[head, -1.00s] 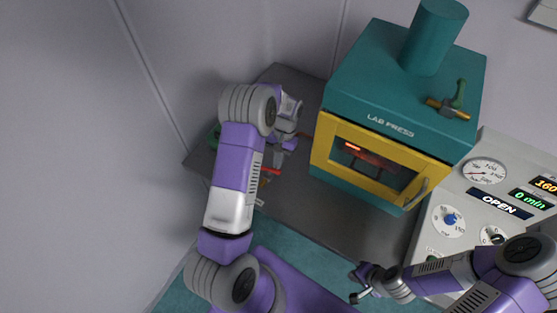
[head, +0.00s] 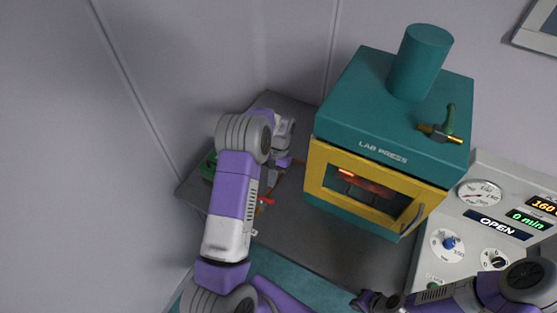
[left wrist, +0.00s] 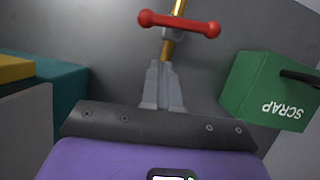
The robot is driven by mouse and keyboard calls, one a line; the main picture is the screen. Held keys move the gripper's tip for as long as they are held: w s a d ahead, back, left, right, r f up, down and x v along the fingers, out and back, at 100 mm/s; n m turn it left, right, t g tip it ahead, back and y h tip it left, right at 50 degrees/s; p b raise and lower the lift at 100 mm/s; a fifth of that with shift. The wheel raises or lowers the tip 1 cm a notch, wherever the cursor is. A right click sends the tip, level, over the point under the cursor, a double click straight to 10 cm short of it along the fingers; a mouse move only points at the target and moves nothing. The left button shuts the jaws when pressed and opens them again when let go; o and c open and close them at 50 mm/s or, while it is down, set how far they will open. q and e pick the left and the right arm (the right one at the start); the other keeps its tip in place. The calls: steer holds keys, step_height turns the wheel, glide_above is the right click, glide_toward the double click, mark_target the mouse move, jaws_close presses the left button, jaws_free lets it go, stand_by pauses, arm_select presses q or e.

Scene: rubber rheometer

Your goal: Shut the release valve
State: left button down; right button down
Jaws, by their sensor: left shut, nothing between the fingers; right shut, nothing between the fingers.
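A brass valve with a red bar handle (left wrist: 180,23) shows at the top of the left wrist view. Its bar lies across the brass stem (left wrist: 168,48). A small red part (head: 266,201) shows beside my left arm in the head view. My left gripper (left wrist: 160,66) is shut and empty, its fingertips just short of the red handle in the picture; whether they touch the stem I cannot tell. Another brass valve with a green lever (head: 440,132) is on top of the teal press. My right gripper (head: 360,303) is shut at the bottom edge, away from both valves.
The lab press (head: 390,104) with a yellow-framed window stands on the grey bench (head: 310,225). A green scrap box (left wrist: 262,88) is right of my left gripper in the wrist view. A control panel (head: 470,260) at right reads OPEN. The bench before the press is clear.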

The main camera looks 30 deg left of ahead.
arm_select(q)
steer(key=v, duration=0.9)
steer(key=shift+r, duration=0.3)
steer(key=shift+s, duration=0.15)
